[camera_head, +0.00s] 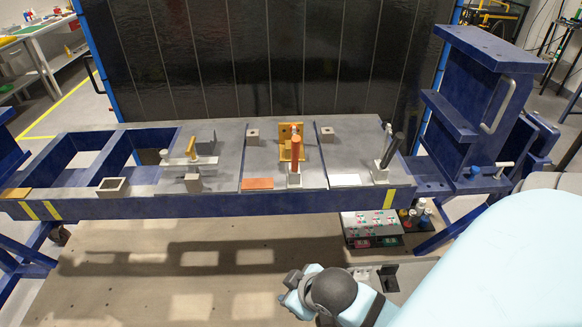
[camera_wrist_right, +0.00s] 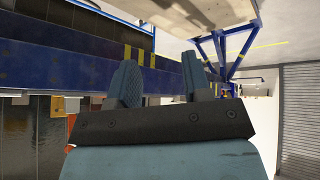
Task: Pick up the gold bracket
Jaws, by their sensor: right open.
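The gold bracket (camera_head: 285,131) stands upright on the middle plate of the jig table in the head view. A toggle clamp with an orange handle (camera_head: 295,152) stands in front of it and hides part of it. I cannot tell whether the clamp touches the bracket. My right gripper (camera_head: 291,289) is low in front of the table, well apart from the bracket. In the right wrist view its two blue fingers (camera_wrist_right: 163,82) are apart with nothing between them. The bracket cannot be made out in that view. My left gripper is not in view.
Small square blocks (camera_head: 252,136) stand on the plates. A blue frame (camera_head: 480,95) rises at right. A dark panel (camera_head: 250,60) stands behind.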

